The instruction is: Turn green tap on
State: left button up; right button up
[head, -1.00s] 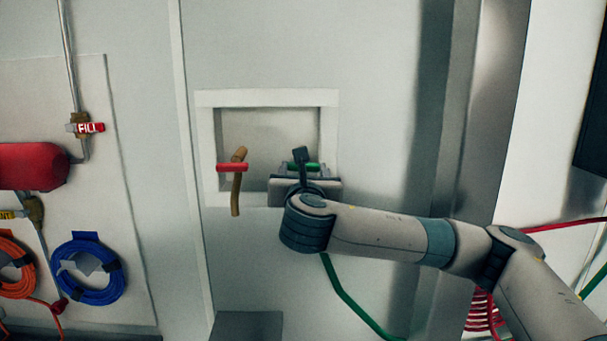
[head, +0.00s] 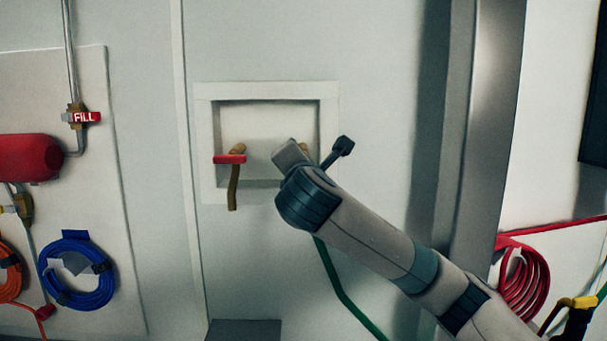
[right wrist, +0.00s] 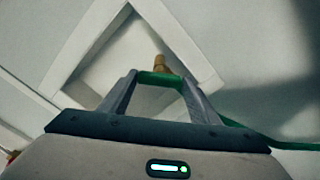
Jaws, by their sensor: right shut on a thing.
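The green tap sits in the right part of a white recessed wall box (head: 207,140). In the head view my right gripper hides its green handle, and only a bit of its brass body (head: 305,147) shows. In the right wrist view the green handle (right wrist: 158,78) lies between the two fingers of my right gripper (right wrist: 160,82), which is shut on it. The brass stem (right wrist: 159,63) shows behind the handle. In the head view my right gripper (head: 291,155) is tilted, its body slanting. My left gripper is not in view.
A tap with a red handle (head: 230,159) and brass spout is in the left part of the box. A green hose (head: 340,285) hangs below my right wrist. A blue coiled hose (head: 77,273) and red tank (head: 28,158) are at left. A metal column (head: 483,110) stands at right.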

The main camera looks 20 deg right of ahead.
jog(key=shift+f+m+b, duration=0.15)
jog(key=shift+m+b, duration=1)
jog(key=shift+m, duration=0.8)
jog(key=shift+f+m+b, duration=0.1)
jog(key=shift+m+b, duration=1)
jog(key=shift+m, duration=0.85)
jog(key=o, duration=1)
jog(key=shift+o, duration=0.2)
jog(key=shift+s+r, duration=0.1)
jog(key=shift+r, duration=0.05)
jog(key=shift+s, duration=0.1)
